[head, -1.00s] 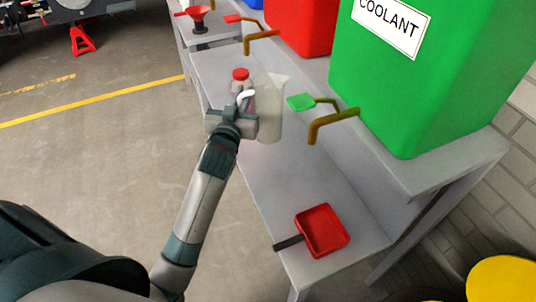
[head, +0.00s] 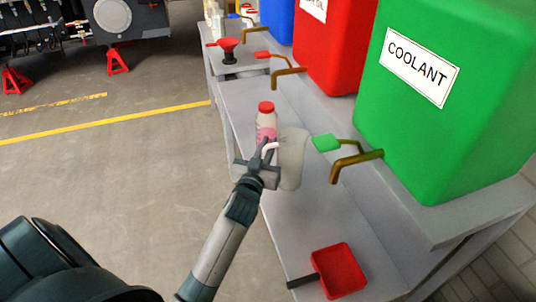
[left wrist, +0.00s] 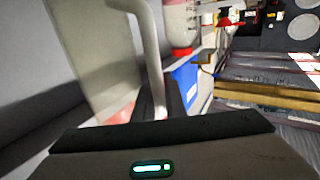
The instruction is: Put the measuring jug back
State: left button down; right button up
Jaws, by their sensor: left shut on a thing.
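The measuring jug (head: 293,162) is a pale, translucent vessel with a white handle (head: 268,149). In the head view it is over the grey bench, left of the green-handled brass tap. My left gripper (head: 262,167) is shut on the jug's handle, and the jug looks roughly upright. I cannot tell whether its base touches the bench. In the left wrist view the jug wall (left wrist: 92,50) and its handle (left wrist: 148,48) show close up. My right gripper is not in view.
A red-capped bottle with pink contents (head: 266,122) stands just behind the jug. The green coolant tank (head: 430,120) and its brass tap (head: 350,163) are to the right. A red tray (head: 340,270) lies at the near end; the bench (head: 315,215) between is clear.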

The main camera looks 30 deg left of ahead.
pick_arm(q)
notch_tip(320, 180, down, 4)
jog(key=shift+r, duration=0.2)
jog(key=shift+f, duration=0.15)
jog(key=c, duration=1.8)
grip_release()
